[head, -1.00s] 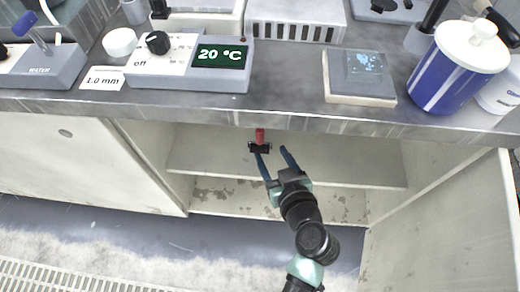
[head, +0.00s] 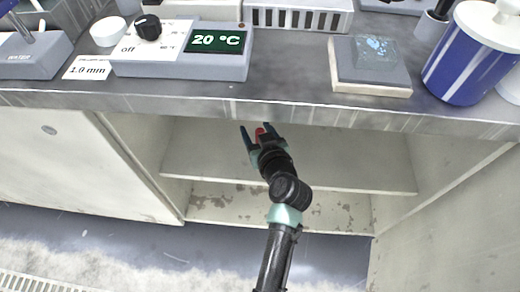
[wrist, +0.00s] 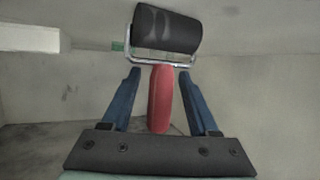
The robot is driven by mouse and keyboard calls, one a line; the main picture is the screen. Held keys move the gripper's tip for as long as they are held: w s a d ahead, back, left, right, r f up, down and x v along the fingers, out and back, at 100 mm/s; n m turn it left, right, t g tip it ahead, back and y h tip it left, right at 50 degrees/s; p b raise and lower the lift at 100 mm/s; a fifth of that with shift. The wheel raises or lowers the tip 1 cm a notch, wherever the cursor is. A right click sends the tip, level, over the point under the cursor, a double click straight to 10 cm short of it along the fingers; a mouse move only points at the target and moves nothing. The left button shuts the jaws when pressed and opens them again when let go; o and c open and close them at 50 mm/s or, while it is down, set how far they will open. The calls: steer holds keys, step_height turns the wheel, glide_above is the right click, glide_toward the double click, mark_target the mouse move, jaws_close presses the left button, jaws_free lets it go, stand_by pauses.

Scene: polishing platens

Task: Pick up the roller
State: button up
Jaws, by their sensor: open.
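The roller has a black drum (wrist: 167,29), a metal frame and a red handle (wrist: 160,98). In the wrist view the handle lies between the two blue fingers of my gripper (wrist: 160,88), with a gap on either side. The drum is beyond the fingertips. In the head view my gripper (head: 257,130) is at the open cabinet under the bench, and only a bit of the red handle (head: 260,132) shows between the fingers. The drum is hidden there. The fingers are open and hold nothing.
The roller is inside the cabinet on the upper shelf (head: 340,170). The bench top edge (head: 300,114) runs just above my gripper. A hot plate control box (head: 180,50), a square block (head: 370,65) and a blue and white jar (head: 470,60) stand on the bench.

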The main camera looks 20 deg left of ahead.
jaws_close()
steer(key=shift+r, duration=0.1)
stand_by(0.3)
